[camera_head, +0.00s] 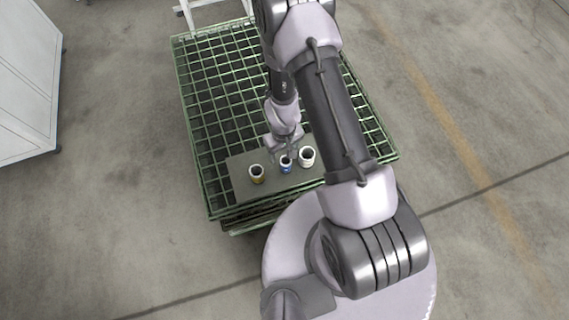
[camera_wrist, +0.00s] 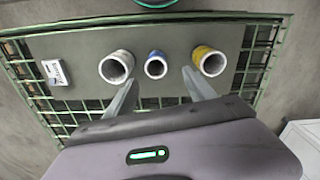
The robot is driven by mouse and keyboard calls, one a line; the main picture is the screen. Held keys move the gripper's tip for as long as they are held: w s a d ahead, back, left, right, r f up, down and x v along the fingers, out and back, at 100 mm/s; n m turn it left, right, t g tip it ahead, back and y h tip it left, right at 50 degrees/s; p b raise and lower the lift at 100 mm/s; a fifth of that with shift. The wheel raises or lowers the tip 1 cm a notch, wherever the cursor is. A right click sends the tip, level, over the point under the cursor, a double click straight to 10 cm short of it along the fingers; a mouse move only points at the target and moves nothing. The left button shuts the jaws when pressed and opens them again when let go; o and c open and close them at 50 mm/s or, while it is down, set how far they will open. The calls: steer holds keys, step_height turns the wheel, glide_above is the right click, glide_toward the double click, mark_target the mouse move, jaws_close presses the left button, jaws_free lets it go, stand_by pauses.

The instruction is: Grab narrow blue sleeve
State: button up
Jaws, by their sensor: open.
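The narrow blue sleeve (camera_head: 286,168) stands upright on a grey board between two wider sleeves. In the wrist view the blue sleeve (camera_wrist: 156,54) shows its round open end, lying ahead of and between my fingertips. My gripper (camera_wrist: 160,77) is open, with its two fingers spread and nothing between them. In the head view my gripper (camera_head: 284,150) is right behind the blue sleeve; I cannot tell its exact height above it. A white sleeve (camera_head: 307,162) stands to the right, and a yellow-marked sleeve (camera_head: 257,179) to the left.
The grey board (camera_head: 238,180) lies on a green wire-mesh crate (camera_head: 205,125). A small white labelled box (camera_wrist: 55,72) shows beside the white sleeve in the wrist view. A white cabinet (camera_head: 25,90) stands at the far left. The crate's back left is clear.

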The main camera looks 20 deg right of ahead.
mark_target(284, 161)
step_height(284, 161, down, 7)
steer(key=b, duration=0.5)
steer(key=shift+f, duration=0.2)
steer(key=f+b, duration=0.1)
steer(key=b, duration=0.1)
steer(key=f+b, duration=0.4)
steer(key=shift+d+f+b, duration=0.1)
steer(key=shift+d+b, duration=0.2)
steer(key=shift+d, duration=0.1)
steer(key=shift+r, duration=0.25)
jaws_close()
